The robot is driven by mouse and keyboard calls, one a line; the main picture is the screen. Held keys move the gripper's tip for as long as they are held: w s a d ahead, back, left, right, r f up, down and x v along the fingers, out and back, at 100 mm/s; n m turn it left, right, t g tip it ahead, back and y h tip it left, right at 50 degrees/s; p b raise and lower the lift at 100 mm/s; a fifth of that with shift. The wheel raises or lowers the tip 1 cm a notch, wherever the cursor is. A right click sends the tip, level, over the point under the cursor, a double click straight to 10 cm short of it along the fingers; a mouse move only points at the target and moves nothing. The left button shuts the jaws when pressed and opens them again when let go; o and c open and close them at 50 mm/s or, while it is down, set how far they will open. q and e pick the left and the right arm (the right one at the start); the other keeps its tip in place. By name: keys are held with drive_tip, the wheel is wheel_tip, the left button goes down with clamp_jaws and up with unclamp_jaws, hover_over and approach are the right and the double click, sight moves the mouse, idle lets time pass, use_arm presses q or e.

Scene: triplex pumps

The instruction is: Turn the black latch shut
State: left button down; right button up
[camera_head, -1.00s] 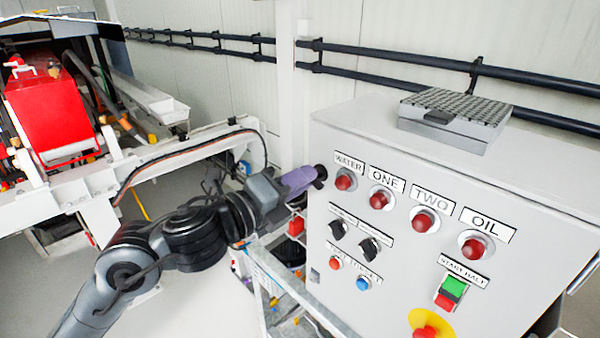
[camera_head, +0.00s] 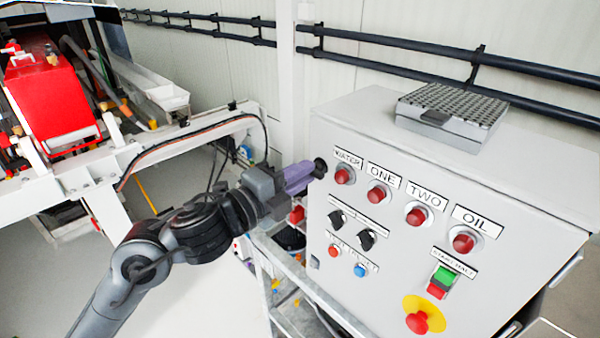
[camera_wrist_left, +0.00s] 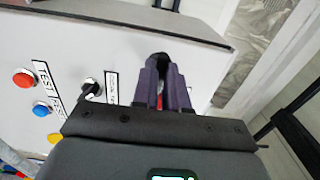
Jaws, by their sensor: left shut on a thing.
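The black latch (camera_head: 320,168) is a small dark piece at the upper left edge of the grey control cabinet (camera_head: 400,150), left of the WATER lamp. My left gripper (camera_head: 314,170) reaches it from the left with purple fingers. In the left wrist view the fingers (camera_wrist_left: 163,75) are close together around the latch's dark rounded end (camera_wrist_left: 162,57). The fingers hide most of the latch, so its exact angle is hard to tell. My right gripper is in neither view.
The cabinet front carries red lamps (camera_head: 376,193), black selector knobs (camera_head: 367,240), a green and red switch (camera_head: 441,282) and a red emergency button (camera_head: 417,322). A grey box (camera_head: 452,117) sits on top. A metal frame (camera_head: 290,300) stands below my left forearm.

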use_arm(q)
drive_tip(key=c, duration=1.2)
unclamp_jaws()
drive_tip(key=shift+o, duration=0.2)
drive_tip(key=b+v, duration=0.1)
drive_tip(key=v, duration=0.9)
drive_tip(key=shift+s+a+b, duration=0.25)
drive_tip(key=shift+s+b, duration=0.05)
